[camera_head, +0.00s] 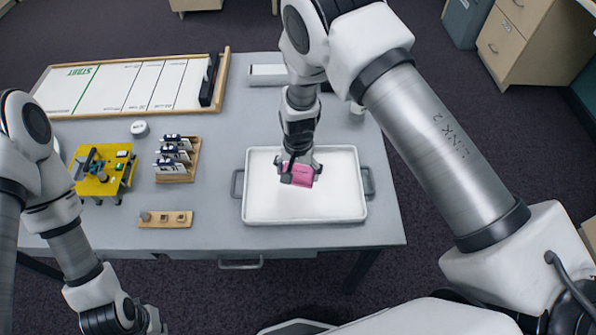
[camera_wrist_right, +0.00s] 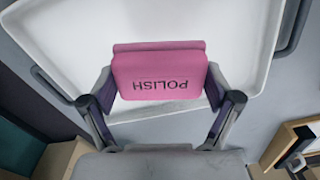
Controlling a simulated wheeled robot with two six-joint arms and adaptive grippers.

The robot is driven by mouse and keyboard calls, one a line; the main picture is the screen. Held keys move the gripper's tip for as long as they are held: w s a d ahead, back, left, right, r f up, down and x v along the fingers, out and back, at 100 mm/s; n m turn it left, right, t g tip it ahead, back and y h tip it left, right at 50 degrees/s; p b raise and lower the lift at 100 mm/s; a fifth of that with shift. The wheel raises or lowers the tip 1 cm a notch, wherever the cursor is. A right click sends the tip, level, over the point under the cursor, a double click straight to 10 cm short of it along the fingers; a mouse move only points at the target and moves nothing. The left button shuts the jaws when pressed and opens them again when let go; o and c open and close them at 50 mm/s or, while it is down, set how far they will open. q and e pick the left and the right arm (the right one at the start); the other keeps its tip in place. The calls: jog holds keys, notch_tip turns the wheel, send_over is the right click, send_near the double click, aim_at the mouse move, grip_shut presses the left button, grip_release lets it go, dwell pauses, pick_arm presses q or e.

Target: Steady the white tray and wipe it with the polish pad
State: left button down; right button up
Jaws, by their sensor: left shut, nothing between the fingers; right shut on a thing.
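The white tray (camera_head: 260,208) lies on the grey table, with a dark handle at its left and right ends. It also shows in the right wrist view (camera_wrist_right: 60,42). My right gripper (camera_head: 299,174) is shut on the pink polish pad (camera_head: 302,173), over the middle of the tray. In the right wrist view the pad (camera_wrist_right: 160,75) reads POLISH and sits between the two fingers. I cannot tell whether the pad touches the tray surface. My left gripper (camera_head: 154,322) is shut and empty, low in front of the table's front edge, away from the tray.
Left of the tray stand a wooden rack with cards (camera_head: 176,170), a small wooden block strip (camera_head: 165,219) and a yellow board with a device (camera_head: 103,172). Bare table (camera_head: 215,215) lies between strip and tray.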

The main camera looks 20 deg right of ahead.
notch_tip(320, 180, up, 3)
jog(key=p, duration=0.2)
jog(key=shift+p, duration=0.3)
jog(key=shift+s, duration=0.1)
jog(key=shift+f, duration=0.1)
